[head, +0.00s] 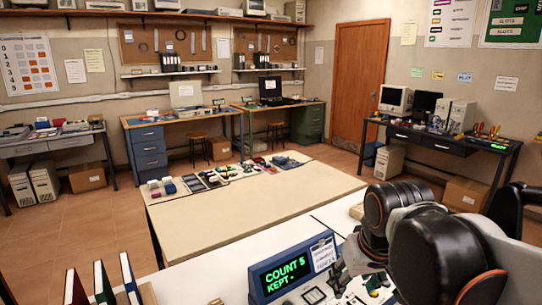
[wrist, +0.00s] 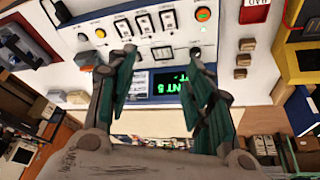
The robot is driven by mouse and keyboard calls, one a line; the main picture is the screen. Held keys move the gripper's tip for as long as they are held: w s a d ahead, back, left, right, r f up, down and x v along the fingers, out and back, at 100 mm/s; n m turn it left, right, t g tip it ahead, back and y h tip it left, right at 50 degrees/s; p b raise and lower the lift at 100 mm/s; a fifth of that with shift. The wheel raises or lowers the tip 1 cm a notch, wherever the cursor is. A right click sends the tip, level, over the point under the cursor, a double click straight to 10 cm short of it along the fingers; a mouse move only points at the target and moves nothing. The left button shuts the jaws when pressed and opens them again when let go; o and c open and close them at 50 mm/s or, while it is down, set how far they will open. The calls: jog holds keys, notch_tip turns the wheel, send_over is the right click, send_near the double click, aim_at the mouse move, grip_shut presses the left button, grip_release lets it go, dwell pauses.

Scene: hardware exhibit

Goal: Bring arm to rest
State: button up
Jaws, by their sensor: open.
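My arm (head: 430,245) is folded at the lower right of the head view, over the near white bench. My gripper (wrist: 164,75) shows in the wrist view with two green-padded fingers apart and nothing between them. Behind the fingers is a white control panel (wrist: 120,25) with rocker switches, knobs and a lit orange button (wrist: 203,14). A blue display box (head: 290,272) stands on the bench left of my arm and reads "COUNT 5" and "KEPT -" in green. Part of that display (wrist: 170,82) shows upside down between the fingers.
A beige table (head: 250,215) beyond the bench bears small hardware parts along its far edge. Upright books (head: 103,283) stand at the near left. A dark desk (head: 425,140) with computers stands at the right. Tiled floor (head: 85,240) is clear at the left.

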jog(key=s+d+f+m+t, duration=0.1)
jog(key=s+d, duration=0.3)
jog(key=s, duration=0.4)
jog(key=shift+d+f+t, duration=0.2)
jog(key=shift+f+t, duration=0.55)
jog(key=shift+t, duration=0.15)
